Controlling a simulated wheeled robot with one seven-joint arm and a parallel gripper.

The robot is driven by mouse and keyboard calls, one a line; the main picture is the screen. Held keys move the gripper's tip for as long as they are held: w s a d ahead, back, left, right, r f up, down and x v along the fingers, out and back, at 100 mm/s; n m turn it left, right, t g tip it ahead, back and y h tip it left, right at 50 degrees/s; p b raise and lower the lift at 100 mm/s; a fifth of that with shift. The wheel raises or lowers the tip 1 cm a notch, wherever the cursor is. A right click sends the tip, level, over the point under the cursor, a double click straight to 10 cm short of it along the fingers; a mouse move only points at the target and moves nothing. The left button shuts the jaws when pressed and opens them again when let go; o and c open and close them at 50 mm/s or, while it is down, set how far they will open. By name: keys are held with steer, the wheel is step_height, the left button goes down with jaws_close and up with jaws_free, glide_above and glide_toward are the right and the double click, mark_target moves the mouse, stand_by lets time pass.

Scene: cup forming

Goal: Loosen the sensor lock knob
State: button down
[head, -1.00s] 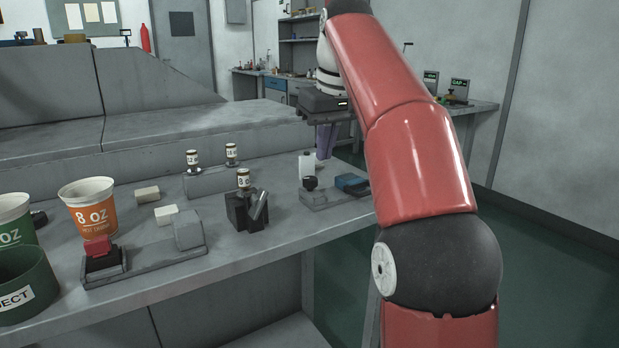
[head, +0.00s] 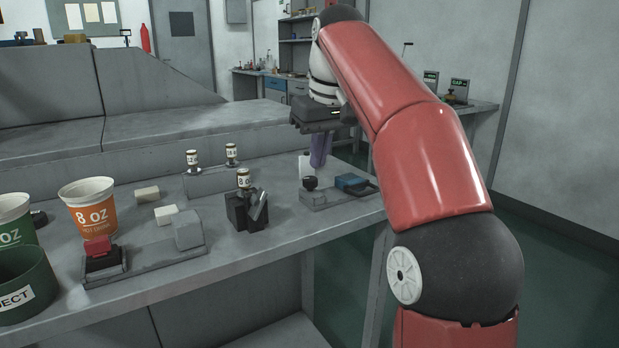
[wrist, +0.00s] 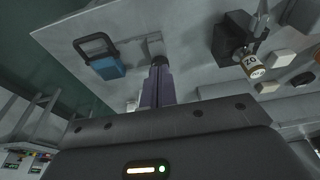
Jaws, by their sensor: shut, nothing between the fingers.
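The sensor lock knob appears to be the small black knob (head: 310,183) on a flat grey base plate (head: 325,199) near the bench's right end. A white upright piece (head: 304,166) stands just behind it. My gripper (head: 318,166) points down, its purple fingers shut and empty, over the plate just above and behind the knob.
A black clamp block (head: 243,212) holding a labelled vial stands left of the plate. Two more vials (head: 192,160) stand on a grey block behind. Paper cups (head: 88,205), a green bin (head: 25,285) and a red-button fixture (head: 100,252) are further left.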

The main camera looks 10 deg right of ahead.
mark_target(318, 196)
steer(key=shift+s+b+x, duration=0.25)
steer(key=shift+b+x, duration=0.35)
steer(key=shift+x, duration=0.5)
steer(key=shift+s+b+x, duration=0.25)
steer(key=shift+b+x, duration=0.35)
steer(key=shift+x, duration=0.55)
steer(key=shift+d, duration=0.15)
steer(key=shift+w+p, duration=0.25)
steer(key=shift+p, duration=0.15)
steer(key=shift+p, duration=0.8)
steer(key=shift+w+d, duration=0.1)
steer(key=shift+s+d, duration=0.15)
steer(key=shift+s, duration=0.25)
steer(key=shift+w+v, duration=0.2)
steer(key=shift+v, duration=0.75)
steer(key=shift+w+v, duration=0.25)
steer(key=shift+v, duration=0.7)
steer(key=shift+w+v, duration=0.2)
steer(key=shift+v, duration=0.75)
steer(key=shift+r, duration=0.15)
